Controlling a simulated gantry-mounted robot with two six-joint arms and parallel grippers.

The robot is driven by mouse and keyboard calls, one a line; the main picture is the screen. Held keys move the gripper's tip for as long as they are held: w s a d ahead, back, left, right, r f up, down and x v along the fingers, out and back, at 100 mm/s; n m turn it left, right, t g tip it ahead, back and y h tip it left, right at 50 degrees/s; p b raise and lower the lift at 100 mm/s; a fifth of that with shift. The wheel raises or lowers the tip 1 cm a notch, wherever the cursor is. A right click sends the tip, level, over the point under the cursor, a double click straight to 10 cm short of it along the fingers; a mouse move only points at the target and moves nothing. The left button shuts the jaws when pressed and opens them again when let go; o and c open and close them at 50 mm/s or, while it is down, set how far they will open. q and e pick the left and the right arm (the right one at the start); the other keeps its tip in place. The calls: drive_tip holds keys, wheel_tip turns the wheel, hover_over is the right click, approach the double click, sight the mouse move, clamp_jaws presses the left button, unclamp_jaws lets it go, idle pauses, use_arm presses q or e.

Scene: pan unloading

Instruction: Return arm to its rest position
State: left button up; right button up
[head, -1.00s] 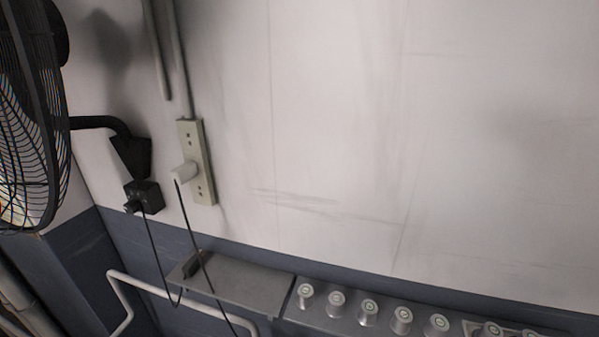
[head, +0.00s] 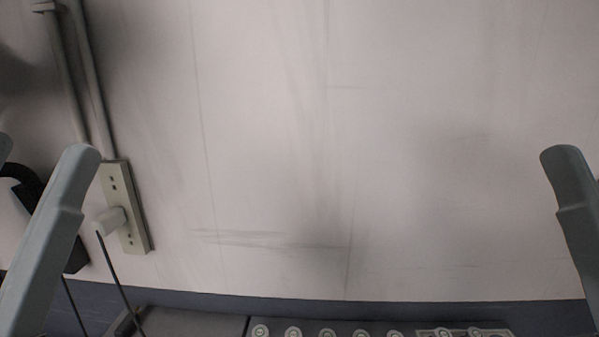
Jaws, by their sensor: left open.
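My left gripper (head: 41,152) is at the left edge, pointing up, in front of the wall. It is open: one grey finger shows well and only the tip of the other shows at the frame edge. At the right edge a single grey finger of my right gripper (head: 572,165) points up. The rest of that gripper is out of frame, so its opening cannot be judged.
A pale wall (head: 370,150) fills the view, with nothing in front of its middle. A socket strip (head: 132,220) with a white plug (head: 108,221) and cable is at left. Several knobs (head: 293,332) line the bottom edge.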

use_arm(q)
wheel_tip(320, 180, up, 26)
drive_tip(key=a+n+y+p, duration=0.2)
drive_tip(key=n+y+p, duration=0.1)
drive_tip(key=p, duration=2.3)
drive_tip(key=shift+f+n, duration=0.15)
drive_tip(key=shift+n, duration=0.45)
drive_tip(key=shift+f, duration=0.1)
